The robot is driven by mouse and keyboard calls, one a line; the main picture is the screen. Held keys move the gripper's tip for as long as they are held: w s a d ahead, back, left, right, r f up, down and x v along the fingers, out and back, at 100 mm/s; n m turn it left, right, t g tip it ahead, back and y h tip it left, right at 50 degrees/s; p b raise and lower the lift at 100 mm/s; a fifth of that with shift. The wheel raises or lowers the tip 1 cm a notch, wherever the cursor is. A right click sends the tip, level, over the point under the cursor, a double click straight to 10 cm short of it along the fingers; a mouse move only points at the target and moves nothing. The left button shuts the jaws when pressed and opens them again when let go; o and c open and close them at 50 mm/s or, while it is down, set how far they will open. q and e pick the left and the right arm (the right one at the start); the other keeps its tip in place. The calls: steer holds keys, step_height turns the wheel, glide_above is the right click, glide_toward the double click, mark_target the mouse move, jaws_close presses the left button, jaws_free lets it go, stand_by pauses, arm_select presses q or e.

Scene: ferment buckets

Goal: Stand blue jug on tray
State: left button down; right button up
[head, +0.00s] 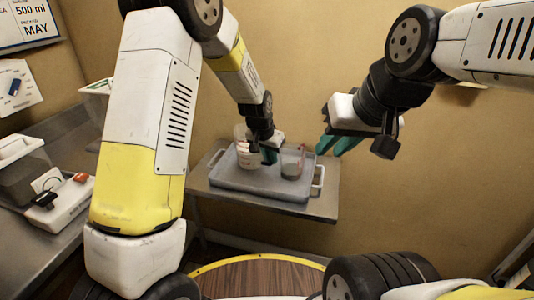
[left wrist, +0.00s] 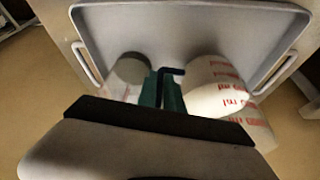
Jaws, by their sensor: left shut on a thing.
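The blue jug (head: 249,160), clear with pale contents, is upright over the left part of the grey tray (head: 232,182). I cannot tell whether its base touches the tray. In the left wrist view the jug (left wrist: 222,88) shows red markings and a dark blue handle (left wrist: 174,71). My left gripper (head: 268,156) is shut on that handle; its teal fingers (left wrist: 162,92) also show in the left wrist view. My right gripper (head: 337,145) is open and empty, to the right of the tray and apart from it.
A second jug (head: 291,164) with grey contents and a red handle stands on the tray, right of my left gripper. The tray sits on a small metal table (head: 318,205). A scale-like device (head: 62,205) stands on the left counter. The tray's front is clear.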

arm_select(q)
steer(key=shift+w+a+f, duration=0.1)
steer(key=shift+w+f, duration=0.2)
steer(key=shift+f, duration=0.3)
steer(key=shift+w+a+f, duration=0.1)
steer(key=shift+w+f, duration=0.25)
steer(key=shift+f, duration=0.25)
steer(key=shift+w+a+f, duration=0.1)
steer(key=shift+w+f, duration=0.2)
steer(key=shift+f, duration=0.3)
steer(key=shift+f, duration=0.1)
steer(key=c, duration=1.5)
jaws_free()
steer(key=shift+f, duration=0.1)
